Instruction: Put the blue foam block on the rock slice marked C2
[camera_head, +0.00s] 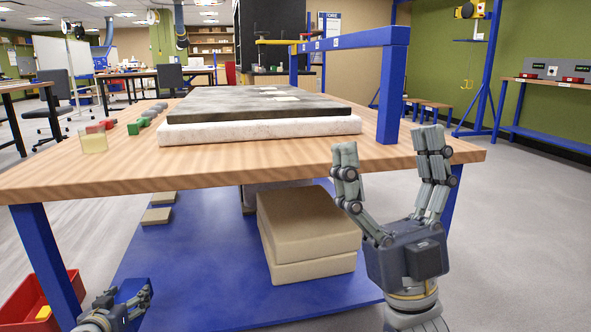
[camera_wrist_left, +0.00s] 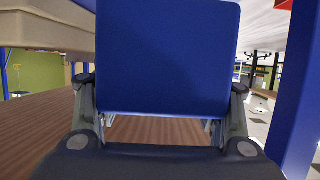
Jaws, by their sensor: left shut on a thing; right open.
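My left gripper (camera_head: 140,303) is low at the bottom left in the head view, below the tabletop. It is shut on the blue foam block (camera_head: 130,288), which fills the middle of the left wrist view (camera_wrist_left: 167,55) between the two fingers. My right gripper (camera_head: 390,160) is open and empty, with fingers pointing up, in front of the table's right end. A dark grey rock slab (camera_head: 255,110) lies on a thick white slab (camera_head: 260,133) on the tabletop. Pale labels lie on the dark slab, but their writing is unreadable, so I cannot tell which is C2.
The wooden table (camera_head: 110,175) has blue legs and a blue overhead bar (camera_head: 355,38). Stacked tan foam blocks (camera_head: 310,225) sit on the blue lower surface (camera_head: 200,270). A red bin (camera_head: 25,300) stands at lower left. Small red and green items lie on the table's left side.

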